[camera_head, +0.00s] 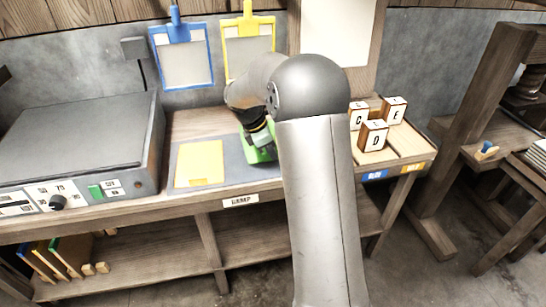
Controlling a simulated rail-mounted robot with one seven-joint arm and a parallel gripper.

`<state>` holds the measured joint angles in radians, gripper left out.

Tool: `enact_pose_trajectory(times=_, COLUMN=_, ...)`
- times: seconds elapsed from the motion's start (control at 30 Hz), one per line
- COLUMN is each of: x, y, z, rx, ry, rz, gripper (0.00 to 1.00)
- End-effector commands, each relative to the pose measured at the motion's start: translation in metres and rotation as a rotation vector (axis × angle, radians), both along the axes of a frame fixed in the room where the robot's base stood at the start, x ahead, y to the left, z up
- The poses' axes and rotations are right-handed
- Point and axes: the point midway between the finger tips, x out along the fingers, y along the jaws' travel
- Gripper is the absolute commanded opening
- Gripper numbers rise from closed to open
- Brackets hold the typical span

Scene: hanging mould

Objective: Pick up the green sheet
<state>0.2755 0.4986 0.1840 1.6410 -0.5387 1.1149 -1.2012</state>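A green sheet (257,156) lies on the grey mat (237,170) on the wooden bench, to the right of a yellow sheet (199,164). Only part of the green sheet shows; my gripper and arm cover the rest. My gripper (263,148) points down over the green sheet, very close to it. I cannot tell whether it touches the sheet. The fingertips are too small and dark to show whether they are open or shut.
A blue frame (155,56) and a yellow frame (224,50) hang on the wall behind. A large grey machine (70,138) stands at the left. Lettered blocks (373,135) sit at the right. My arm crosses the middle of the view.

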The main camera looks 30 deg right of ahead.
Motion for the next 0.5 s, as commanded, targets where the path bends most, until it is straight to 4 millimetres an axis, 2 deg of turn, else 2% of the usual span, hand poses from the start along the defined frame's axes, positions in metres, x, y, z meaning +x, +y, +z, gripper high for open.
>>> enact_pose_trajectory(times=0.2, x=-0.012, y=0.043, z=0.053, rx=-0.001, ry=-0.005, rz=0.004, gripper=0.0)
enact_pose_trajectory(times=0.3, x=-0.02, y=0.07, z=0.062, rx=0.001, ry=-0.002, rz=0.007, gripper=0.0)
enact_pose_trajectory(times=0.5, x=-0.032, y=0.106, z=0.079, rx=0.001, ry=0.0, rz=0.005, gripper=0.0)
